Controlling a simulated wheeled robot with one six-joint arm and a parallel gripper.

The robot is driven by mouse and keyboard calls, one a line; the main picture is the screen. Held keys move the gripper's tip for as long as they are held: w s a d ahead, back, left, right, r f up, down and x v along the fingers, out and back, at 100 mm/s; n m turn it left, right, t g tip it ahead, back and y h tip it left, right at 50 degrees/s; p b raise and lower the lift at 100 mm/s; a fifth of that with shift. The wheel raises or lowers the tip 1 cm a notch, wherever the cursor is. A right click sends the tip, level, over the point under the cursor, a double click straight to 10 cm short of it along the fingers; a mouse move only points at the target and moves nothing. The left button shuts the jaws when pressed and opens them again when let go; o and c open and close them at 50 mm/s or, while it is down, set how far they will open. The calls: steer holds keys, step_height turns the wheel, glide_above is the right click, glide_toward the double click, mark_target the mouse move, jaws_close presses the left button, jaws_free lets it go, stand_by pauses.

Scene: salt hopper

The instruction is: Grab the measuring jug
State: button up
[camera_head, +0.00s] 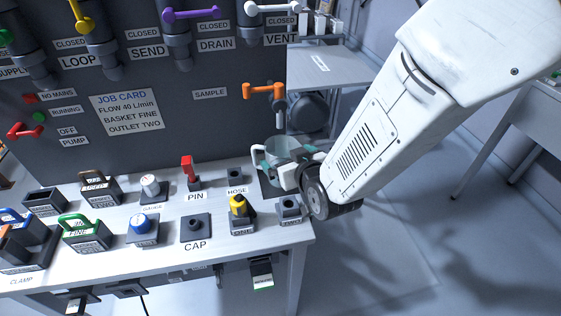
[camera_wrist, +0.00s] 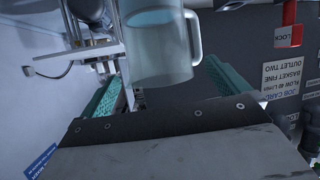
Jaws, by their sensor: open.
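The measuring jug (camera_head: 285,147) is a clear, pale teal-tinted vessel with a white handle. It stands at the back right of the bench, below the orange sample tap (camera_head: 262,91). In the wrist view the jug (camera_wrist: 158,50) is just beyond my gripper, with its handle on the right. My gripper (camera_head: 278,170) is at the jug in the head view, and its body hides the jug's lower right part. In the wrist view my gripper (camera_wrist: 160,88) is open, with teal-padded fingers apart on either side of the jug's line. I cannot tell whether they touch it.
The bench (camera_head: 150,262) holds several fittings, including a red pin (camera_head: 187,168), a yellow-topped piece (camera_head: 240,207) and a green-handled basket (camera_head: 80,230). The dark panel (camera_head: 190,120) with valves rises behind. Open floor (camera_head: 400,270) lies to the right.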

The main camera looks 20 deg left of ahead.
steer(key=x, duration=0.5)
steer(key=shift+w+f, duration=0.1)
steer(key=shift+f, duration=0.05)
steer(key=c, duration=1)
steer(key=shift+c, duration=0.2)
